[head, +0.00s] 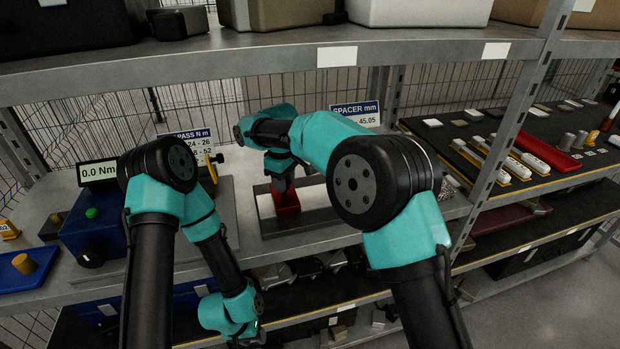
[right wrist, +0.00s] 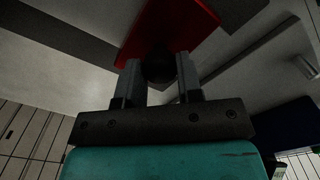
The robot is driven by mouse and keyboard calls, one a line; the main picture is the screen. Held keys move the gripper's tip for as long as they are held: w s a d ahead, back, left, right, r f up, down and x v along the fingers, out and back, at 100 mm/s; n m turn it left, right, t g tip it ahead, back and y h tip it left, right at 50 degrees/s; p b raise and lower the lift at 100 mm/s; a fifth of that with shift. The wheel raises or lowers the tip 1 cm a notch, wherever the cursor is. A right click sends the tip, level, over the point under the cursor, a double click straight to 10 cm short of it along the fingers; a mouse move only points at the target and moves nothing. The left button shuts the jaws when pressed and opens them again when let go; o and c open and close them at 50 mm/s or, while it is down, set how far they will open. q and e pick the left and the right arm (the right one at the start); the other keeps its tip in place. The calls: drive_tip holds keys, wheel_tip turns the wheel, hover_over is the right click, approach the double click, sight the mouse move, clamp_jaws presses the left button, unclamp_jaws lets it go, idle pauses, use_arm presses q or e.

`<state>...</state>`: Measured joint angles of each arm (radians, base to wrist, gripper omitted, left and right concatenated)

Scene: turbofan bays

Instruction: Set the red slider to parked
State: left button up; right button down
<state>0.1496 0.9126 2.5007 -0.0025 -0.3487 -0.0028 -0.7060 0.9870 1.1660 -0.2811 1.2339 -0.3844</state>
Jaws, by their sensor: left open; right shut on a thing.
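The red slider (head: 287,200) is a red block at the left part of a pale, grey-edged track (head: 322,213) on the middle shelf. In the right wrist view the red slider (right wrist: 178,22) shows as a flat red plate with a dark round knob (right wrist: 158,68). My right gripper (head: 282,184) points down over the slider. In the right wrist view its two fingers (right wrist: 159,80) are shut on the knob, one on each side. My left gripper (head: 238,326) hangs low in front of the shelf, open and away from the slider; its fingertips are hard to make out.
A blue box with a green button (head: 92,213) and a 0.0 Nm display (head: 98,173) stand at left. A blue tray (head: 22,270) is at far left. A SPACER mm sign (head: 356,114) stands behind the track. The upper shelf (head: 270,60) overhangs the back. A dark tool rack (head: 520,140) is at right.

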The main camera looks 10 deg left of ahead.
drive_tip(key=shift+s+a, duration=0.1)
drive_tip(key=shift+a, duration=0.1)
drive_tip(key=c, duration=0.8)
unclamp_jaws()
drive_tip(key=shift+a, duration=0.1)
drive_tip(key=shift+r, duration=0.1)
wheel_tip(320, 180, up, 7)
drive_tip(key=shift+r, duration=0.2)
